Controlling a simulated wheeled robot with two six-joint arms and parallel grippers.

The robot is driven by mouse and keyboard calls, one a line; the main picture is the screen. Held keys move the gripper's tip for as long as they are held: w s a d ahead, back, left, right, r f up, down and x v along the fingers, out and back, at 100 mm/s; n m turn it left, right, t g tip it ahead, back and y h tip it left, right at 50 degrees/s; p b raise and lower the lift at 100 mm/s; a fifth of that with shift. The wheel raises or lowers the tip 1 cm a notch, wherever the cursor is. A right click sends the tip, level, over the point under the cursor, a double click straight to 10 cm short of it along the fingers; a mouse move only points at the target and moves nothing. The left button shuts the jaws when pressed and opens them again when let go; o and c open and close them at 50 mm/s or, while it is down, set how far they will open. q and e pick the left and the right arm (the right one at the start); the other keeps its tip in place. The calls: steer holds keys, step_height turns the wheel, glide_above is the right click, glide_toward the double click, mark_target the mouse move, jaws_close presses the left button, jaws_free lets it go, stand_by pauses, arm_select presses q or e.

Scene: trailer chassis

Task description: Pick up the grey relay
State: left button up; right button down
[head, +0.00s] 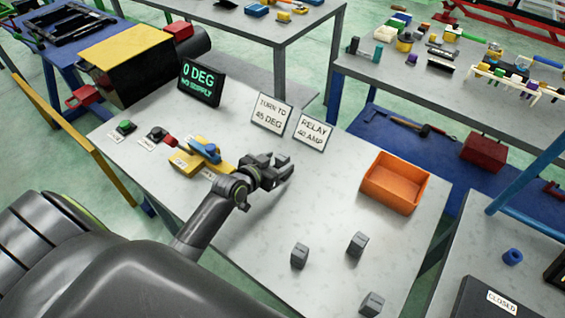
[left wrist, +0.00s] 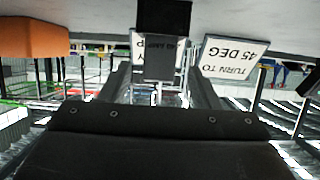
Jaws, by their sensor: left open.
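Three small grey blocks that look like relays stand apart on the light table: one at the left (head: 300,256), one farther back (head: 357,244) and one near the front edge (head: 372,303). Any rating on them is too small to read. My left gripper (head: 280,170) is open above the table, up and left of these blocks, beside the yellow unit. In the upside-down left wrist view, a dark block (left wrist: 163,17) shows ahead, between the lines of the jaws; I cannot tell what it is. My right gripper is not in view.
An orange bin (head: 392,205) stands at the table's right. Signs reading "TURN TO 45 DEG" (head: 271,113) and "RELAY 40 AMP" (head: 313,131) stand at the back, near a "0 DEG" display (head: 201,84). A yellow unit with a blue lever (head: 207,150) is left of my gripper. The table's middle is clear.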

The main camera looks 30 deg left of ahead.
mark_target(286, 157)
arm_select(q)
steer(key=shift+w+d+f+p, duration=0.15)
steer(key=shift+w+p, duration=0.15)
steer(key=shift+w, duration=0.3)
steer(key=x, duration=0.2)
steer(key=shift+w+d+f+p, duration=0.1)
steer(key=shift+w+f+p, duration=0.15)
steer(key=shift+w+p, duration=0.1)
steer(key=shift+w+f, duration=0.25)
steer(key=shift+w, duration=0.2)
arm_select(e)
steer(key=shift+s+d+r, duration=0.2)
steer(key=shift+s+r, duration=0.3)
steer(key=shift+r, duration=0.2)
